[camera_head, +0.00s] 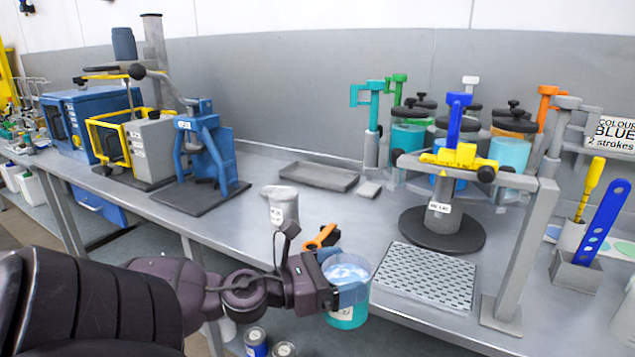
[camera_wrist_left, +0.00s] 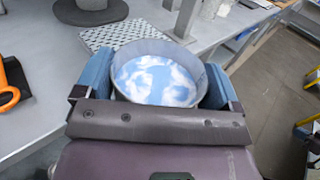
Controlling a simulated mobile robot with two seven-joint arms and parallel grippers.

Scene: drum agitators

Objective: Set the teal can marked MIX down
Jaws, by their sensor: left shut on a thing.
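The teal can (camera_head: 346,318) has an open top, blue and white swirled contents and a pale label too small to read. My left gripper (camera_head: 345,285) is shut on the can's upper part, with a blue finger on either side. The can is upright, or nearly so, at the table's front edge; I cannot tell its height over the edge. In the left wrist view the can's rim (camera_wrist_left: 117,62) and contents show between the fingers of my left gripper (camera_wrist_left: 156,84). The can's underside is hidden. My right gripper is out of view.
A perforated grey plate (camera_head: 425,278) lies on the table (camera_head: 255,210) just right of the can.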

